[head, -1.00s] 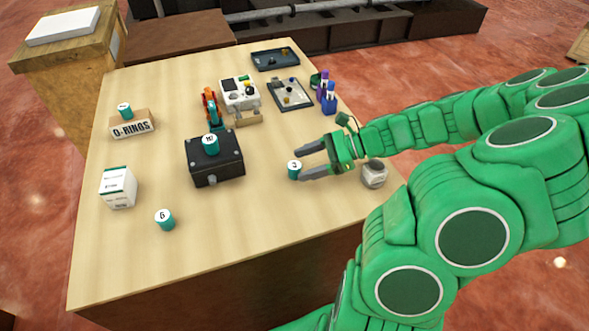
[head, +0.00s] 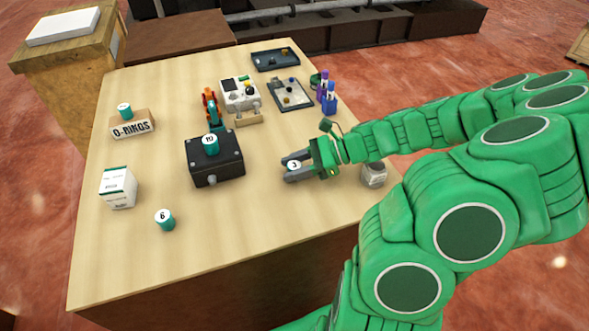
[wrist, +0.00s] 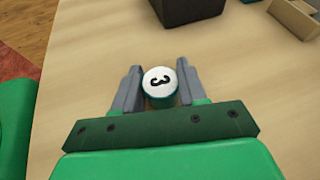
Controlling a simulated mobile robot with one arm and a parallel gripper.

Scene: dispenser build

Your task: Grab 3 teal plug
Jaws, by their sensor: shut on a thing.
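The teal plug marked 3 (head: 294,165) has a white top and stands upright on the table, right of the black box. In the wrist view the plug (wrist: 160,84) sits between the two grey fingers, with its number readable. My gripper (head: 290,170) is shut on it; in the wrist view my gripper (wrist: 158,86) has a finger on each side of the plug. In the head view the near finger hides most of the plug's side.
Other teal plugs are the 6 (head: 165,220) on the table, the 10 (head: 210,144) on the black box (head: 215,170), and one (head: 124,111) on the O-rings box (head: 132,128). A white box (head: 118,188) stands left. A grey jar (head: 374,174) is beside my wrist.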

